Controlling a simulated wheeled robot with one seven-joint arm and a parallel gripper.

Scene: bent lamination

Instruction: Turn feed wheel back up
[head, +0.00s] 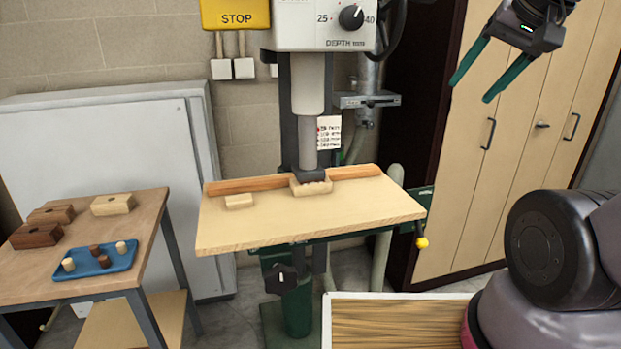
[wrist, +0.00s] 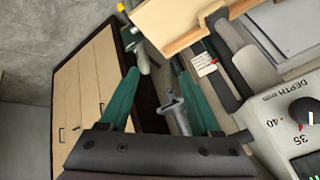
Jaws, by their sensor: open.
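A green drill-press-like machine stands in the middle of the head view, with a black round depth dial (head: 351,17) on its grey head. The dial also shows at the right edge of the wrist view (wrist: 302,112). A yellow-tipped handle (head: 421,243) sticks out at the right of the work table, and a black star knob (head: 280,279) sits below it. I cannot tell which part is the feed wheel. My gripper (head: 472,90) hangs at the upper right with its green fingers spread and empty. It is right of the machine head, apart from everything.
The wooden work table (head: 330,220) carries a fence and small blocks. A side table (head: 135,238) at left holds wood blocks and a blue tray (head: 100,268) with plugs. A tan cabinet (head: 540,130) stands behind my gripper. A yellow STOP box (head: 236,15) is at top.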

